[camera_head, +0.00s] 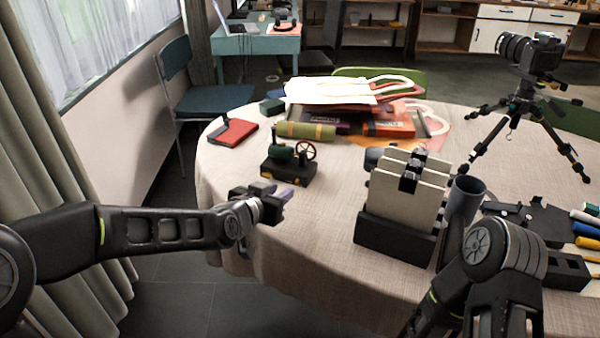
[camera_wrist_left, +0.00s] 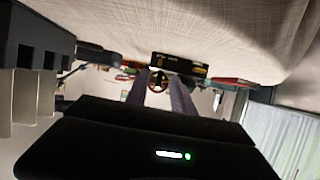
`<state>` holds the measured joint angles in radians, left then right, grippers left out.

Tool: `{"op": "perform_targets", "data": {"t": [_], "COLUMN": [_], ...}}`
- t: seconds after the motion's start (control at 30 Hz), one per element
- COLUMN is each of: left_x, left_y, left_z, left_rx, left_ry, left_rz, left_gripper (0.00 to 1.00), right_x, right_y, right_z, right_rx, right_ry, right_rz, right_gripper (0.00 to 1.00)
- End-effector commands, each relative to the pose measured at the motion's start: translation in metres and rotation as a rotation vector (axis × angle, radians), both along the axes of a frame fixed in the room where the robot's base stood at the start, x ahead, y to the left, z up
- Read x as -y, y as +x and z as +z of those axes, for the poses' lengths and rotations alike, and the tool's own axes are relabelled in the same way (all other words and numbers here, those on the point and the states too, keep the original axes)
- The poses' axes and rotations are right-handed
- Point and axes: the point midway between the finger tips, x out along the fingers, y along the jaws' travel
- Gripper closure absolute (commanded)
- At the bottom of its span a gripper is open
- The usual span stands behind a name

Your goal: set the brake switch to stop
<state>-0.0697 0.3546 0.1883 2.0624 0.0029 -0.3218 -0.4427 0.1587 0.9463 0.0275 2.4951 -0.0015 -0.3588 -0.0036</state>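A small model machine (camera_head: 289,163) stands on the table near its left front edge. It has a green cylinder, a red spoked wheel and a black base with yellow marks on its front. The base (camera_wrist_left: 180,65) shows upside down in the left wrist view, with the red wheel (camera_wrist_left: 157,83) between my fingers. A brake switch and its setting are too small to make out. My left gripper (camera_head: 277,194) is in front of the base, apart from it, with its fingers spread and nothing between them. My right arm shows at the lower right; its gripper is not visible.
A black rack with pale boards (camera_head: 376,232) and a grey cup (camera_head: 464,198) stand right of the machine. Behind it lie a green roll (camera_head: 305,131), books and a red notebook (camera_head: 233,132). A camera on a tripod (camera_head: 530,85) stands at the right. Cloth between machine and rack is clear.

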Motion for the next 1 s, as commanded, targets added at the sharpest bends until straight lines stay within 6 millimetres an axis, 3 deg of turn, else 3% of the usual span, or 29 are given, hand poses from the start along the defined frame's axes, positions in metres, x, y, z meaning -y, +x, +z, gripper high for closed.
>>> {"op": "perform_targets", "data": {"t": [0.47, 1.0], "left_x": [0.003, 0.03], "left_y": [0.006, 0.063], "left_z": [-0.004, -0.03], "left_rx": [-0.002, -0.003], "left_ry": [-0.001, -0.001], "left_rz": [0.001, 0.0], "left_gripper": [0.71, 0.71], "right_x": [0.0, 0.0], "right_y": [0.0, 0.0], "right_z": [0.0, -0.001], "right_rx": [-0.001, 0.0], "right_ry": [0.0, 0.0], "right_rz": [0.0, 0.0], "right_gripper": [0.64, 0.64]}}
